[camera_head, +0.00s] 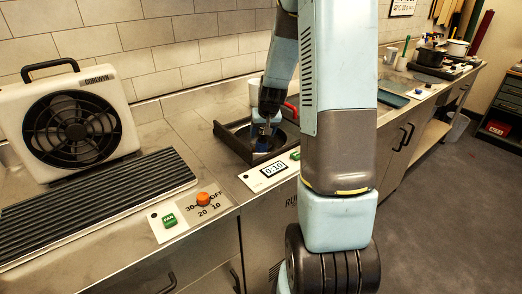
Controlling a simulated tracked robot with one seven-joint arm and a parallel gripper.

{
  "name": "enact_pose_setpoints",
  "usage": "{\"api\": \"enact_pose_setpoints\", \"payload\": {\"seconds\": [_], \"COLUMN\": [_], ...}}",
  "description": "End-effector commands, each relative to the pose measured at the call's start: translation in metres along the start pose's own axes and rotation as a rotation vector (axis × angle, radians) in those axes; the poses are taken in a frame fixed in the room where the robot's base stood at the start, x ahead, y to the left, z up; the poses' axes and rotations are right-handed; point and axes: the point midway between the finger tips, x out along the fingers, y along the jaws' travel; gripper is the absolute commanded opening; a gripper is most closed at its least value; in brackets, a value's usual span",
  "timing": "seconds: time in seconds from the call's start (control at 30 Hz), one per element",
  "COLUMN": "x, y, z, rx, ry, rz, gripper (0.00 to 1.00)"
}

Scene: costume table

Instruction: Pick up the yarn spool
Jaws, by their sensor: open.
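My gripper (266,127) points down over a dark square tray (232,142) on the counter, in the middle of the view. Its jaws are open, though the fingers look small and dark here. A small blue thing (262,144) is right below or between the fingers and may be the yarn spool; I cannot tell for sure. Whether the fingers touch it is not clear.
A white fan box (70,120) and a ribbed black mat (95,200) are at left. Pots (430,56) stand on the far right counter.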

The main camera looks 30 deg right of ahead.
Motion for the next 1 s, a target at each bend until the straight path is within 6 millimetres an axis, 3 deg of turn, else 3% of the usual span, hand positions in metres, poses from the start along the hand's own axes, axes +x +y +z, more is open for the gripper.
{"api": "enact_pose_setpoints", "payload": {"seconds": [0.2,0.47,1.0], "x": [0.0149,0.0153,0.0152], "y": [0.0004,0.0006,0.0011], "z": [0.0001,-0.0001,0.0001], "rx": [0.001,0.001,0.002], "ry": [0.0,0.001,0.0], "rz": [0.0,0.0,0.001], "gripper": [0.68,0.67,0.15]}}
